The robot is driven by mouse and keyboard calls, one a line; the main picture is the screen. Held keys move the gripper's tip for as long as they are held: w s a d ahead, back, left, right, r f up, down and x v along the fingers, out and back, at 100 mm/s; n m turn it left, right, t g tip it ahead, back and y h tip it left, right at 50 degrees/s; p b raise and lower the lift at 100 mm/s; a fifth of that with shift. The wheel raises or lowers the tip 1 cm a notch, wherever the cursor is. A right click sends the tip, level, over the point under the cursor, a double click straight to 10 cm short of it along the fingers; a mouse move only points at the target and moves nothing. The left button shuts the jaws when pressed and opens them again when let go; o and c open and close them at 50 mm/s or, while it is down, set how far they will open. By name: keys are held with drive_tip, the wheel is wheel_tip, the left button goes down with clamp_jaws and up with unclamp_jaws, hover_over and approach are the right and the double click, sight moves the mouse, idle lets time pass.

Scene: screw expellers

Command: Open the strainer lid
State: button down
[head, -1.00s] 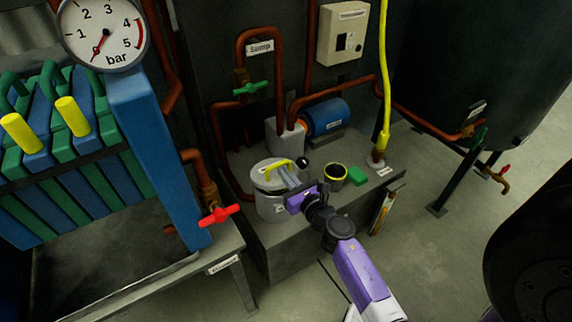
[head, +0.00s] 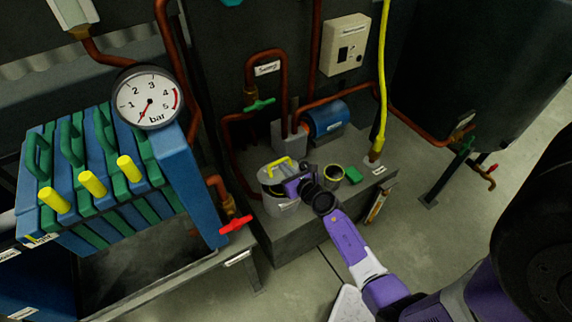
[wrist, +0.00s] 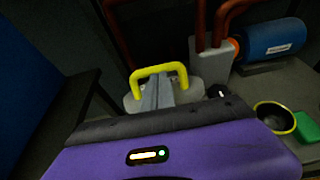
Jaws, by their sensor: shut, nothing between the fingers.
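The strainer is a grey round pot (head: 284,209) on the low concrete plinth. Its grey lid (head: 268,174) carries a yellow bar handle (head: 280,163). The lid looks tilted up, with a dark gap below it at the front; my gripper hides part of this edge. My gripper (head: 284,189) is at the pot's front right, fingers shut and empty. In the wrist view the fingers (wrist: 158,94) lie in front of the lid, below the handle (wrist: 159,72). I cannot tell whether they touch the lid.
A dark cup with a yellow rim (head: 333,174) and a green block (head: 353,175) stand right of the strainer. A blue motor (head: 327,119) and copper pipes (head: 283,75) are behind. A red valve handle (head: 236,224) and filter press (head: 105,170) are at left.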

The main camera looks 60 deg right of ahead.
sight(280, 161)
drive_tip(key=shift+w+d+r+p, duration=0.25)
drive_tip(key=shift+w+r+p, duration=0.25)
drive_tip(key=shift+p, duration=0.65)
drive_tip(key=shift+w+d+r+p, duration=0.3)
drive_tip(key=shift+r+p, duration=0.25)
drive_tip(key=shift+p, duration=0.6)
drive_tip(key=shift+w+d+r+p, duration=0.4)
drive_tip(key=shift+w+r+p, duration=0.15)
drive_tip(key=shift+w+p, duration=0.3)
drive_tip(key=w+d+r, duration=0.1)
drive_tip(key=w+d, duration=0.4)
drive_tip(key=w, duration=0.2)
drive_tip(key=shift+w+r, duration=0.4)
drive_tip(key=shift+a, duration=0.1)
